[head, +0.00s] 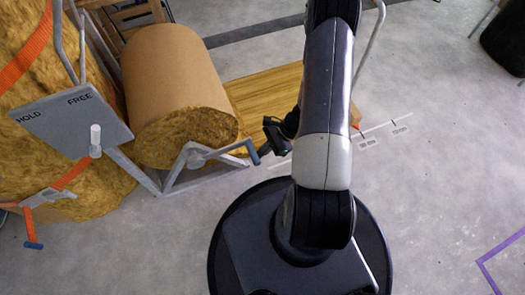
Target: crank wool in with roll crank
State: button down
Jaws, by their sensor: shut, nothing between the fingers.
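A large brown-wrapped roll of yellow wool (172,75) lies at the upper left with its cut end facing the front. A grey bracket in front of that end carries the roll crank (220,151), which ends in a blue handle (252,152). My gripper (268,148) is small, dark and partly hidden by my arm. It is shut and empty, close to the right of the blue handle; I cannot tell whether they touch. A wool strip (265,95) extends right from behind the roll and passes behind my arm.
A grey plate (70,118) marked HOLD and FREE has a white knob (95,135) nearer FREE. A big wool bale with orange straps (30,50) fills the left. A blue-ended strap lever (33,245) is below it. Floor at right is mostly clear.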

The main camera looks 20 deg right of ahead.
jog(key=shift+a+r+p, duration=0.2)
jog(key=shift+r+p, duration=0.2)
jog(key=shift+r, duration=0.45)
